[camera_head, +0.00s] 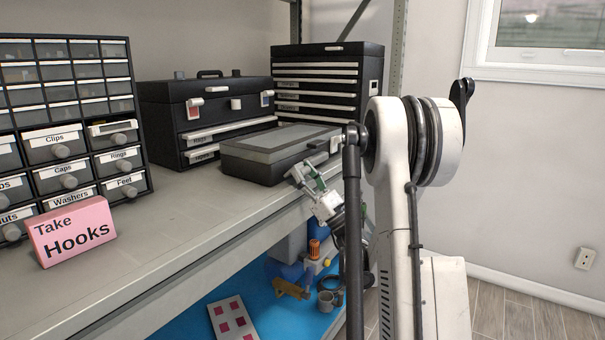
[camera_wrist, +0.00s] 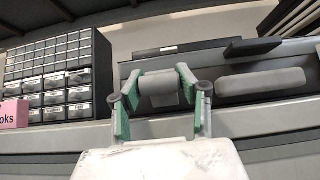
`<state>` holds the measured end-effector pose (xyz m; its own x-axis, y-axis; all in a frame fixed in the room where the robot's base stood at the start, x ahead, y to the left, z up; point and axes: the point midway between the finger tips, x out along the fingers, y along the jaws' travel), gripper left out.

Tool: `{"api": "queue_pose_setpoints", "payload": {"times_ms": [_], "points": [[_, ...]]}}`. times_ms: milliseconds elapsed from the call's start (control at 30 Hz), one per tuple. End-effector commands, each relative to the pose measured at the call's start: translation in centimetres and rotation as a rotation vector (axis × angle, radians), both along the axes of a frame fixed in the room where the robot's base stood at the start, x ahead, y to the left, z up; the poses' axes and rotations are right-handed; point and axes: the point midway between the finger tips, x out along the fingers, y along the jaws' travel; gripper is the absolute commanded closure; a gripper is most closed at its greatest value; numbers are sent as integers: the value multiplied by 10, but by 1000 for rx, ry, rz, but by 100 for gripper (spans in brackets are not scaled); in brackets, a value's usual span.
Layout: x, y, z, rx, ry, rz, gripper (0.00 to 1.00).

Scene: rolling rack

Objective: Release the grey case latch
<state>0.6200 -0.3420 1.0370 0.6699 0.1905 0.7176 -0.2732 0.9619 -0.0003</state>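The grey case (camera_head: 272,144) lies closed on the shelf in the head view, with a dark body and a grey lid panel. Its front fills the upper right of the wrist view. A light grey latch (camera_wrist: 158,88) on that front sits between my fingertips in the wrist view. My gripper (camera_head: 305,177) is at the case's front side, its green-padded fingers apart; the fingers also show in the wrist view (camera_wrist: 158,84). I cannot tell whether the pads touch the latch. Another latch (camera_head: 335,144) shows at the case's right end in the head view.
A black toolbox (camera_head: 160,110) and a drawer chest (camera_head: 330,58) stand behind the case. A drawer cabinet (camera_head: 75,125) and a pink "Take Hooks" sign (camera_head: 72,231) are at left. The shelf's front edge runs below my gripper. A blue lower shelf (camera_head: 275,312) holds small items.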

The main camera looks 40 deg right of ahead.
Motion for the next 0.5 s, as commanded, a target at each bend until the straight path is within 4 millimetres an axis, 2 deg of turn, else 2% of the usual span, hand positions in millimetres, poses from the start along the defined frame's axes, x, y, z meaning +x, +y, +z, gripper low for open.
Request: {"api": "queue_pose_setpoints", "payload": {"times_ms": [33,133,500], "points": [[0,1,0,0,0,1,60],[0,0,0,-1,0,1,47],[-4,-1,-4,0,0,0,46]]}}
